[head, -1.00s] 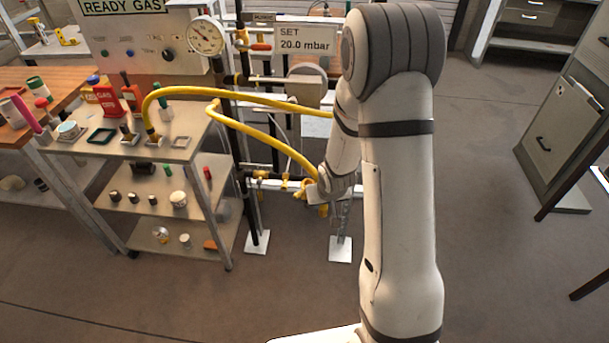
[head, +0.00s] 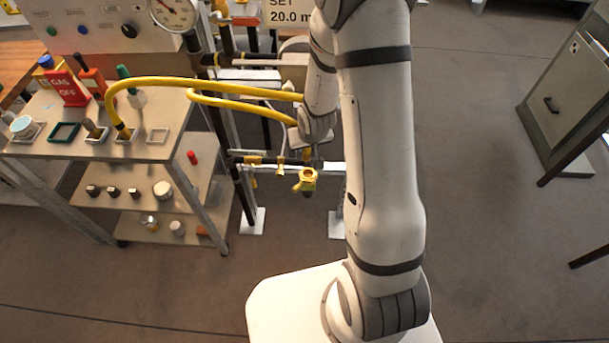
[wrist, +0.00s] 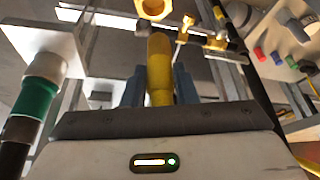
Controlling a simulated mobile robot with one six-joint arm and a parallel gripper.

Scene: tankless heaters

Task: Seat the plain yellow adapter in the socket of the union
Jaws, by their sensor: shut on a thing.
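The plain yellow adapter (wrist: 160,70) is a round yellow piece in the wrist view, upright in the picture between the two blue-grey fingers of my gripper (wrist: 160,88). My gripper is shut on it. The union, a yellow hexagonal fitting with an open socket (wrist: 154,9), shows at the top edge of the wrist view, apart from the adapter's tip. In the head view the union (head: 306,181) sits in front of the pipe rail, just below my wrist. My fingers and the adapter are mostly hidden there by my arm.
Yellow hoses (head: 215,84) arch from the cart (head: 60,142) toward my arm. A dark upright pipe (head: 240,190) and a gauge (head: 172,12) stand left of the union. A green-banded pipe (wrist: 38,95) is at left in the wrist view.

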